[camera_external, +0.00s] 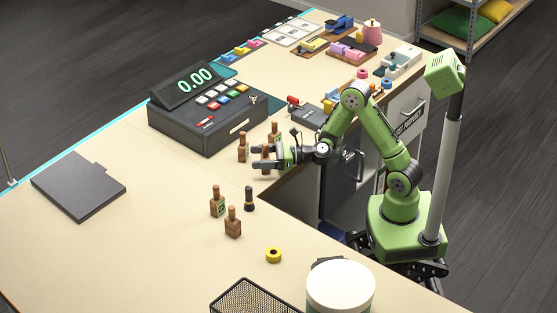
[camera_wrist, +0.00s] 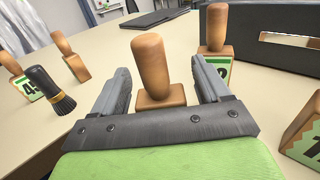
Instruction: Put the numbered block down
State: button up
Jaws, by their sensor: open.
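The numbered blocks are wooden stamps with rounded handles and green-edged number labels. One block (camera_wrist: 150,62) stands upright between the spread fingers of my gripper (camera_wrist: 162,78), with gaps beside its handle. Its lower part is hidden by my gripper, so its number and contact with the counter do not show. In the external view my gripper (camera_external: 258,157) is low over the counter, in front of the cash register. Another block (camera_wrist: 216,38) stands beyond the right finger, and one (camera_wrist: 303,138) is cut off at the right edge. Two more blocks (camera_external: 217,203) (camera_external: 232,224) stand nearer the external camera.
A dark brush (camera_external: 249,199) stands near the two separate blocks. The cash register (camera_external: 205,115) is close behind my gripper.

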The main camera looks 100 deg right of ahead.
jog(key=s+b, duration=0.3)
jog(key=s, duration=0.2)
jog(key=shift+s+f, duration=0.15)
jog(key=shift+s, duration=0.1)
notch_tip(320, 180, up, 8)
jog(key=f+p, duration=0.1)
jog(key=p, duration=0.6)
jog(key=s+a+f+n+g+y, duration=0.1)
jog(key=s+a+n+g+y, duration=0.25)
jog(key=a+n, duration=0.65)
jog(key=s+a+f+n+g+y, duration=0.15)
jog(key=s+a+n+g, duration=0.35)
jog(key=n, duration=0.8)
jog(key=s+d+n+g+h, duration=0.2)
jog(key=s+n, duration=0.4)
jog(key=s, duration=0.3)
jog(key=s+d+r+n+g+h, duration=0.1)
jog(key=s+d+n+g+h, duration=0.1)
jog(key=s+n, duration=0.5)
jog(key=shift+s+d+h, duration=0.5)
jog(key=shift+s+d, duration=0.55)
